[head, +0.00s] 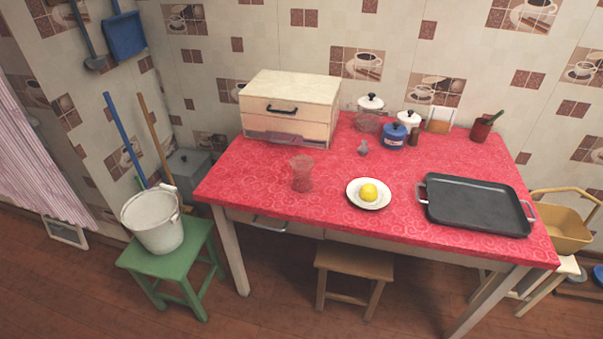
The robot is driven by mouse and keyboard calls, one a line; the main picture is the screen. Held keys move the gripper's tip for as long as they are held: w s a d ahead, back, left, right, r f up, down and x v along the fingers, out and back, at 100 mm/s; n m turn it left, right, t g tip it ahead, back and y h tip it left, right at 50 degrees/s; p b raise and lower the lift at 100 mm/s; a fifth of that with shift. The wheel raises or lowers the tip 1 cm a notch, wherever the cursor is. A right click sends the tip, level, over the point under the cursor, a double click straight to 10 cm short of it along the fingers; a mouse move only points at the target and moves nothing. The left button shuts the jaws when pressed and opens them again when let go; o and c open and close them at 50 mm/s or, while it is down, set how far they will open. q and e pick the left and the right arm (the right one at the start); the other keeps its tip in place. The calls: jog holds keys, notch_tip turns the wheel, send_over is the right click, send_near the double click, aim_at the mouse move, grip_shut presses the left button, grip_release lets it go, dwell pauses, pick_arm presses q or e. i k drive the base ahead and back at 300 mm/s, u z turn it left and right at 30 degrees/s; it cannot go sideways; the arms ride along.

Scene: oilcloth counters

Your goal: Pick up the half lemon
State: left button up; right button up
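The half lemon (368,192) is a small yellow piece on a white plate (354,201) near the front middle of the red-covered table (255,200). Whether its cut face is up or down is too small to tell. Neither of my grippers shows in the head view.
A clear glass (301,173) stands left of the plate and a dark griddle tray (478,206) lies right of it. Behind are a bread box (288,108), a blue canister (393,137) and white-lidded jars. A stool (354,262) stands under the table's front edge.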

aim_at(368, 193)
jog(key=k, duration=0.5)
jog(key=z, duration=1.55)
jog(key=i, duration=1.3)
jog(key=u, duration=0.6)
